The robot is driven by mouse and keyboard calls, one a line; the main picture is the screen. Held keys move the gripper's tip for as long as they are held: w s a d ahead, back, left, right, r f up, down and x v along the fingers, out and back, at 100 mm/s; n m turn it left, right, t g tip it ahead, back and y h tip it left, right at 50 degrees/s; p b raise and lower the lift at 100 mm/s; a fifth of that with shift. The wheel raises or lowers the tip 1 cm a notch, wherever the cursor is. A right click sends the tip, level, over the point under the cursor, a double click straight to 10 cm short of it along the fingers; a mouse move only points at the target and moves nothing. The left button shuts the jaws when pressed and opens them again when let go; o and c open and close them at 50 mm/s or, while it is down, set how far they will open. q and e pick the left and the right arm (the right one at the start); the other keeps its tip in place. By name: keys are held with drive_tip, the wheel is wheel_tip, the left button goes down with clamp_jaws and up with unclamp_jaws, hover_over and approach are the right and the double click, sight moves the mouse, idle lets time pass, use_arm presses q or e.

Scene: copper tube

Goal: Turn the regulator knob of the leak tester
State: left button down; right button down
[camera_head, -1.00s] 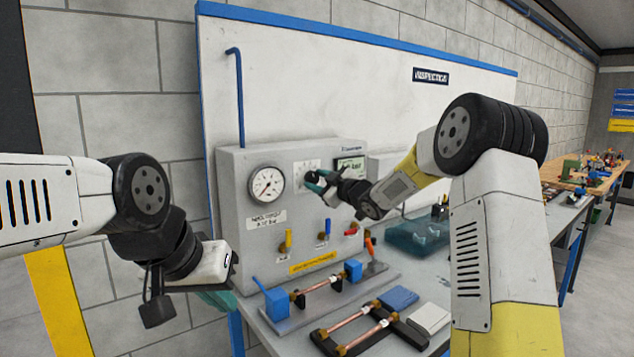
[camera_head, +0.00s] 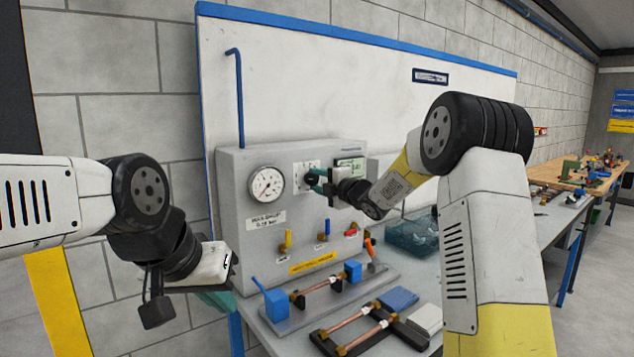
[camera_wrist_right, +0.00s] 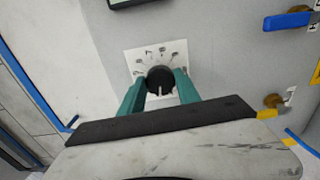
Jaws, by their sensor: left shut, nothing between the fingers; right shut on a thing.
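The leak tester (camera_head: 232,215) is a grey box standing on the bench against a white board. Its black regulator knob (camera_head: 311,180) sits on a white dial plate right of the round gauge (camera_head: 266,184). In the right wrist view the knob (camera_wrist_right: 160,80) shows between the teal fingers of my right gripper (camera_wrist_right: 161,88), which is shut on it. A white mark on the knob points down toward the gripper. The right gripper (camera_head: 318,182) also shows in the head view. My left gripper (camera_head: 218,298) hangs low at the left, mostly hidden behind its wrist, away from the tester.
Below the gauge are yellow, blue and red valve handles (camera_head: 322,237). A fixture holding a copper tube (camera_head: 322,284) and a rack with more copper tubes (camera_head: 365,333) lie on the bench in front. A teal bin (camera_head: 412,236) stands to the right.

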drive_tip(key=n, duration=0.5)
drive_tip(key=shift+n, duration=0.4)
drive_tip(key=n, duration=0.5)
drive_tip(key=shift+n, duration=0.3)
drive_tip(key=c, duration=0.9)
unclamp_jaws()
drive_tip(key=shift+o, duration=0.2)
drive_tip(key=v, duration=0.7)
drive_tip(key=shift+s+d, duration=0.2)
drive_tip(key=shift+s, duration=0.15)
